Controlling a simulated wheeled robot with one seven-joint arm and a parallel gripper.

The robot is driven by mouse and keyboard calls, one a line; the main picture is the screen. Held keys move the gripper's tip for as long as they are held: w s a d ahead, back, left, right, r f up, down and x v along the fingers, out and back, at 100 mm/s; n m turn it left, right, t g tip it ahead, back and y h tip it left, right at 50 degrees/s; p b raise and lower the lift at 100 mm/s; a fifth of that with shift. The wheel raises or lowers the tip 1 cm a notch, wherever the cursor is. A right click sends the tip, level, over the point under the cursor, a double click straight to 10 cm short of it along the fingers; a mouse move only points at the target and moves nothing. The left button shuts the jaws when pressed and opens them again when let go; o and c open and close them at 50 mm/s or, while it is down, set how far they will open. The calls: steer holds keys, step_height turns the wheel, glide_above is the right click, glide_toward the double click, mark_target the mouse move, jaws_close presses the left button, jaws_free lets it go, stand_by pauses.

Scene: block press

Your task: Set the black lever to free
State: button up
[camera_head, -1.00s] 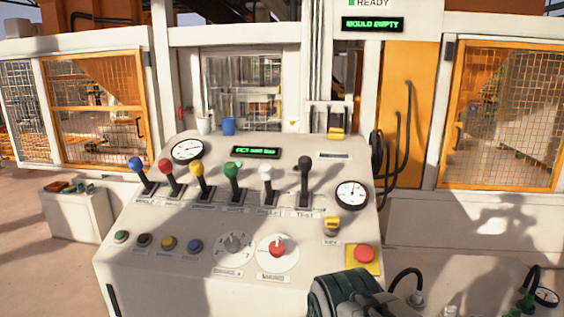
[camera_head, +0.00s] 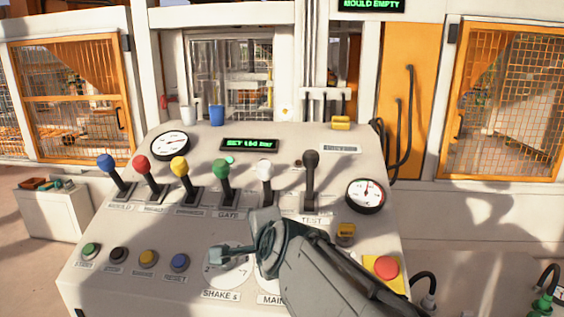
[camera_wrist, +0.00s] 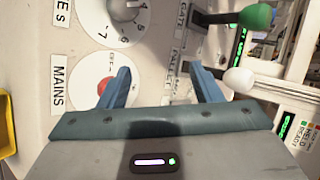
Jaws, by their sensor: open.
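The black lever (camera_head: 311,162) stands nearly upright at the right end of the lever row on the sloped console, above a label reading TEST. It is not seen in the wrist view. My gripper (camera_head: 232,240) is in front of and below the lever row, over the dials, apart from the black lever and to its lower left. In the wrist view its two blue fingers (camera_wrist: 163,78) are spread with nothing held between them. Any marking for the free position is not readable.
The white lever (camera_head: 264,170) stands left of the black one; its knob shows in the wrist view (camera_wrist: 238,80). Green (camera_head: 221,170), yellow, red and blue levers follow leftward. A gauge (camera_head: 365,195) and red button (camera_head: 386,268) lie right. My arm covers the MAINS dial in the head view.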

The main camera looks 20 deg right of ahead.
steer(key=w+d+r+m+t+h+b, duration=0.1)
steer(key=w+d+r+m+t+h, duration=0.3)
steer(key=m, duration=0.8)
steer(key=m+g+h+b, duration=0.15)
steer(key=m+h, duration=0.55)
steer(key=m, duration=0.9)
glide_toward(312, 157)
steer(key=f, duration=0.1)
steer(key=shift+t, duration=0.25)
steer(key=p+x, duration=0.1)
steer(key=x, duration=0.3)
steer(key=p+x, duration=0.1)
steer(key=x, duration=0.4)
steer(key=p+x, duration=0.1)
steer(key=x, duration=0.3)
steer(key=shift+w+f, duration=0.25)
steer(key=shift+w, duration=0.05)
jaws_close()
steer(key=shift+f, duration=0.1)
